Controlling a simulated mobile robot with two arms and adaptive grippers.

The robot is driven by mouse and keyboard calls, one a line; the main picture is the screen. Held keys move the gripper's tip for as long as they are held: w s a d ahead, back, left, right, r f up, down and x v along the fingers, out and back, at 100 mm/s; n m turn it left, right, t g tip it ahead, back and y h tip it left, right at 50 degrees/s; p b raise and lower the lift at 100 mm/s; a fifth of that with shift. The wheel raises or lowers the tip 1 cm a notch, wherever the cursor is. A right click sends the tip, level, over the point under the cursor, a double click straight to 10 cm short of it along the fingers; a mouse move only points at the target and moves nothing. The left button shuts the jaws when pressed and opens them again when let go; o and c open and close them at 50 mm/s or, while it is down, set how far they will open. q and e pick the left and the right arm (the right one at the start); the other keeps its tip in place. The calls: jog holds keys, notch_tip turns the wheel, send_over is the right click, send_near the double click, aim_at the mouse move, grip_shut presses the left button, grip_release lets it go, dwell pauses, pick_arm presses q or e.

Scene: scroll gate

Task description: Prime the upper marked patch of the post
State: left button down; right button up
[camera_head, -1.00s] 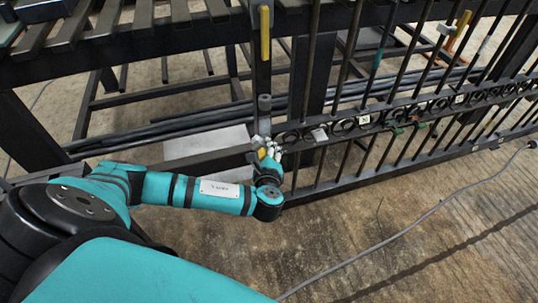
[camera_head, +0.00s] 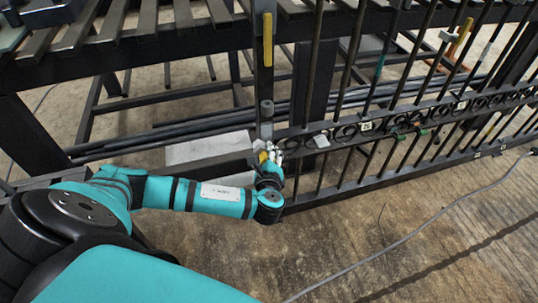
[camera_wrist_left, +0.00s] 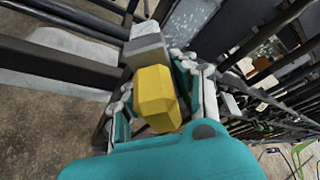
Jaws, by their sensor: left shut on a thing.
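The dark upright post (camera_head: 264,82) stands in the middle of the head view. My left gripper (camera_head: 269,157) is low at the post, just below the cylinder. It is shut on a yellow-handled tool (camera_wrist_left: 156,97) with a pale grey block-like head (camera_wrist_left: 146,46). In the left wrist view a speckled grey surface (camera_wrist_left: 190,20) lies just beyond the head; I cannot tell whether they touch. I cannot make out the marked patch clearly. My right gripper is not in view.
The scroll gate (camera_head: 400,118) with its bars and rings runs off to the right. A dark slatted bench (camera_head: 140,45) is at upper left. A pale grey block (camera_head: 208,148) lies behind my left arm. A cable (camera_head: 420,225) crosses the otherwise open floor at lower right.

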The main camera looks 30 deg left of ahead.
pick_arm(q)
jog(key=shift+w+a, duration=0.5)
jog(key=shift+a, duration=0.05)
jog(key=shift+d, duration=0.1)
jog(key=shift+w+d, duration=0.75)
jog(key=shift+w, duration=0.1)
jog(key=shift+w+d, duration=0.55)
jog(key=shift+w, duration=0.05)
jog(key=shift+s+a+r+p, duration=0.1)
jog(key=shift+s+a+p, duration=0.7)
jog(key=shift+p, duration=0.2)
jog(key=shift+s+a+p, duration=0.45)
jog(key=shift+s+a, duration=0.2)
jog(key=shift+a, duration=0.05)
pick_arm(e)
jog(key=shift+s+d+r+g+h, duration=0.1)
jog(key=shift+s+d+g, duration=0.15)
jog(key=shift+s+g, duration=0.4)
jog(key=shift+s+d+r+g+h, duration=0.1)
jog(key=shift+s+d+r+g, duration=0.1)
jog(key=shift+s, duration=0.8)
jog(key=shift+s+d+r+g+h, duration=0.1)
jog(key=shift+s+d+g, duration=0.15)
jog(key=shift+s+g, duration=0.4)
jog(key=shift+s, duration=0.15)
